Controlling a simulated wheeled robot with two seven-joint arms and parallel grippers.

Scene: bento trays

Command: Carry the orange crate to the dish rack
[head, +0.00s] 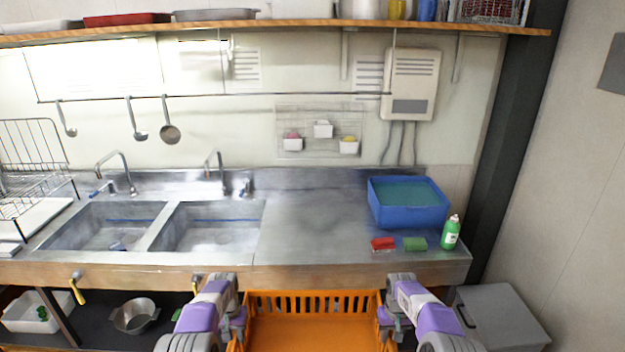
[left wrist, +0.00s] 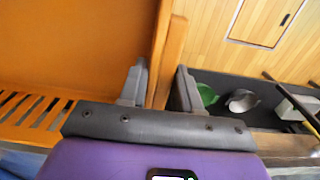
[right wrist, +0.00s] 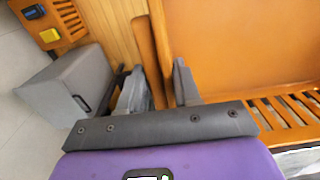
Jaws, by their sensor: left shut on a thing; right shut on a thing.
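The orange crate (head: 312,333) is at the bottom centre of the head view, in front of the counter, with its slotted far wall showing and its near part cut off. My left gripper (head: 238,322) is shut on the crate's left side wall; in the left wrist view its fingers (left wrist: 158,88) sit on both sides of that wall. My right gripper (head: 386,322) is shut on the right side wall, which passes between its fingers in the right wrist view (right wrist: 160,88). The crate's visible floor is bare. The wire dish rack (head: 35,160) stands at the far left of the counter.
The steel counter holds two sinks (head: 155,228), a blue basin (head: 408,218), red and green sponges (head: 383,243) and a green bottle (head: 451,232). A grey bin (head: 500,315) stands at lower right. A metal bowl (head: 135,316) is on the shelf below. The counter's middle is clear.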

